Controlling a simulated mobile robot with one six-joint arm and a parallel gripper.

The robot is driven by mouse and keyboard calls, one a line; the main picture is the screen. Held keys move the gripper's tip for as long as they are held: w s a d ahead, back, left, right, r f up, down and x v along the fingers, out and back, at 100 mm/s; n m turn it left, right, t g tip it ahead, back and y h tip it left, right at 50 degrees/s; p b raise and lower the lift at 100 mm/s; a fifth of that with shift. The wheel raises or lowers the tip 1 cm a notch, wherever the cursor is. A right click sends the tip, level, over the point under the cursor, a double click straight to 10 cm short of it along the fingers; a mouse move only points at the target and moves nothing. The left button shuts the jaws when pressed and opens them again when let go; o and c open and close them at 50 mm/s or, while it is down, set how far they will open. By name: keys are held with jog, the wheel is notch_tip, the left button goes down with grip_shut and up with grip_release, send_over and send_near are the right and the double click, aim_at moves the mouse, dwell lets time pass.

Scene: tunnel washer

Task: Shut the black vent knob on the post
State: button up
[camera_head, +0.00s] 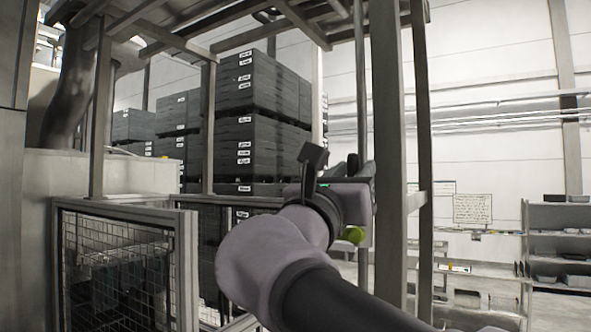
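A tall grey post (387,120) stands right of centre, just beyond my arm. My arm reaches up from the bottom edge, and its wrist is close to the left side of the post. Dark parts at the arm's end, which look like my gripper (361,168), show against the post. Their fingertips are not clear, and I cannot tell whether they touch anything. I cannot make out the black vent knob for certain; it may be hidden behind my wrist or be one of the dark shapes there. A small yellow-green round part (353,235) shows below the wrist.
A mesh-panelled metal frame (187,270) stands at the lower left. Stacks of dark crates (250,120) rise behind it. Overhead beams (150,30) cross the top.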

jog(key=shift+s+a, duration=0.1)
jog(key=shift+c, duration=0.4)
grip_shut()
jog(key=shift+f+m, duration=0.1)
jog(key=shift+m, duration=0.4)
jog(key=m+g+h+b, duration=0.1)
jog(key=m, duration=0.1)
jog(key=m+g+h+b, duration=0.1)
jog(key=m, duration=0.1)
jog(key=m+g, duration=0.1)
jog(key=m, duration=0.1)
jog(key=m+g+h, duration=0.1)
jog(key=m, duration=0.2)
jog(key=shift+d, duration=0.2)
jog(key=m+g+p, duration=0.1)
jog(key=m, duration=0.3)
jog(key=m+g+p, duration=0.2)
jog(key=m, duration=0.2)
jog(key=shift+s+d, duration=0.1)
jog(key=shift+s, duration=0.05)
jog(key=shift+f+m+g+y+p, duration=0.1)
jog(key=shift+m+g+y+p, duration=0.25)
jog(key=shift+m+p, duration=0.6)
jog(key=shift+f+m+g+y+p, duration=0.15)
jog(key=shift+m+g+p, duration=0.35)
jog(key=shift+m, duration=0.75)
